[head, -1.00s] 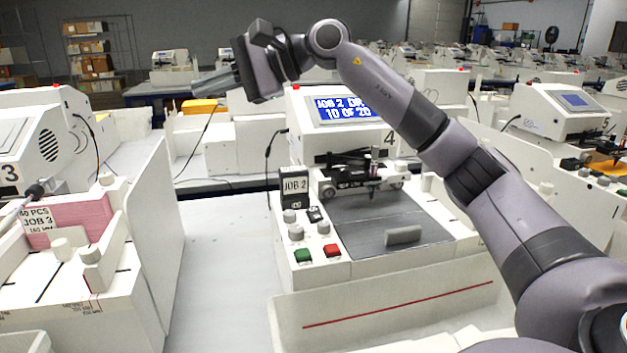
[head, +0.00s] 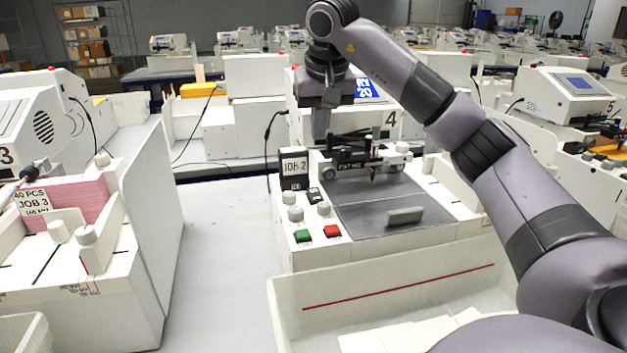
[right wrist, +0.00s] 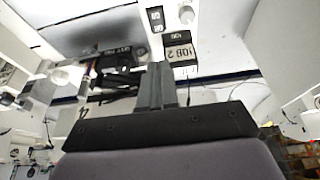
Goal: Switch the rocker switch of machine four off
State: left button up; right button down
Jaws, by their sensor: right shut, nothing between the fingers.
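Machine four (head: 430,213) stands in the middle of the head view. My right gripper (head: 321,136) points down, above and behind the switch, in front of the display. Its fingers (right wrist: 157,72) are shut, empty and apart from the switch. My left gripper is out of view.
Green (head: 302,235) and red (head: 332,231) buttons and grey knobs (head: 295,213) crowd the same strip. The pen carriage (head: 350,158) is just right of the fingers. A black cable (head: 268,150) rises at left. A white bin (head: 300,318) stands in front.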

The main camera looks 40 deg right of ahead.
send_near(313, 190)
jog(key=x, duration=0.5)
jog(key=shift+w+d, duration=0.1)
jog(key=shift+w, duration=0.1)
jog(key=shift+w+f, duration=0.15)
jog(key=shift+f, duration=0.6)
jog(key=shift+p, duration=0.3)
jog(key=shift+w+d+f, duration=0.1)
jog(key=shift+f, duration=0.2)
